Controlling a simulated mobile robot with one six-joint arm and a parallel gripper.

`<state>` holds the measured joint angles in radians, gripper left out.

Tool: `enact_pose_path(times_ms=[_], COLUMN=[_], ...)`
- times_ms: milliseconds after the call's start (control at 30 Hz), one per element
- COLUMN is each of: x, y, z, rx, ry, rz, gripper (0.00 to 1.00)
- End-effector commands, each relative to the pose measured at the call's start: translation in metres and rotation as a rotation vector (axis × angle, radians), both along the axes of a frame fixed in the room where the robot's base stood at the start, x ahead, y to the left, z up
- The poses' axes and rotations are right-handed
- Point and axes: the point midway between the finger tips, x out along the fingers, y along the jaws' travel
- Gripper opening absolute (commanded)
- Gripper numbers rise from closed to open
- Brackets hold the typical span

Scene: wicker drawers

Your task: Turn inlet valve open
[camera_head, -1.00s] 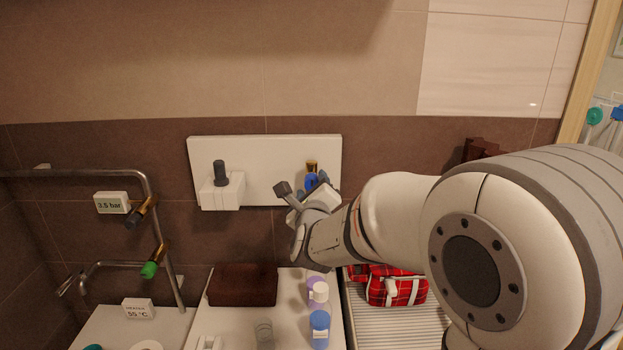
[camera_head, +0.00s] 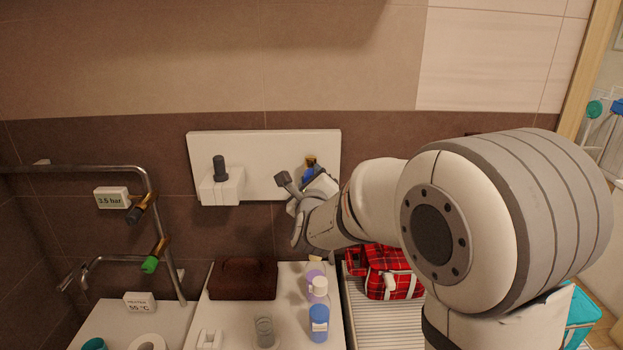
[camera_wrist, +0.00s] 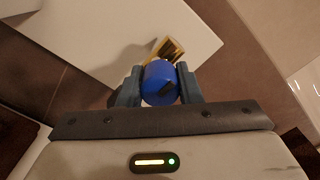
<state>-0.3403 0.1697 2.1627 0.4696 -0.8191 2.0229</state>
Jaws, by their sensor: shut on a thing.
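The inlet valve has a blue handle (camera_wrist: 160,84) on a brass body (camera_wrist: 172,50); both show in the wrist view, in front of the white wall panel. My gripper (camera_wrist: 158,88) has one finger on each side of the blue handle and is shut on it. In the head view the blue handle (camera_head: 308,174) and brass fitting (camera_head: 311,160) show at the right end of the panel (camera_head: 265,150). My gripper (camera_head: 303,190) and wrist partly hide them there.
A white box with a dark knob (camera_head: 221,185) sits on the panel's left. Pipes with a black-handled and a green-handled valve (camera_head: 150,264) stand at the left, near a "3.5 bar" display (camera_head: 111,198). Below are a brown box (camera_head: 243,279), bottles (camera_head: 319,322) and a red plaid bag (camera_head: 385,272).

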Motion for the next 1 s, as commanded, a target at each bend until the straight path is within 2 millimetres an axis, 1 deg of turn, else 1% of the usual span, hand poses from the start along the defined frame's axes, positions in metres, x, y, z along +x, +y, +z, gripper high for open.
enact_pose_path(times_ms=[33, 100, 267, 467, 667, 1000], x=[-0.0001, -0.0001, -0.0002, -0.0002, -0.0003, -0.0003], y=[0.0001, 0.0003, 0.0005, 0.0006, 0.0011, 0.0013], z=[0.0, 0.0, -0.0008, -0.0036, -0.0062, -0.0049], rx=[0.0, 0.0, -0.007, -0.061, -0.191, -0.504], ry=[0.0, 0.0, 0.0, -0.001, -0.003, -0.003], rz=[0.0, 0.0, 0.001, 0.001, 0.002, 0.001], gripper=[0.14, 0.09, 0.09, 0.09, 0.09, 0.09])
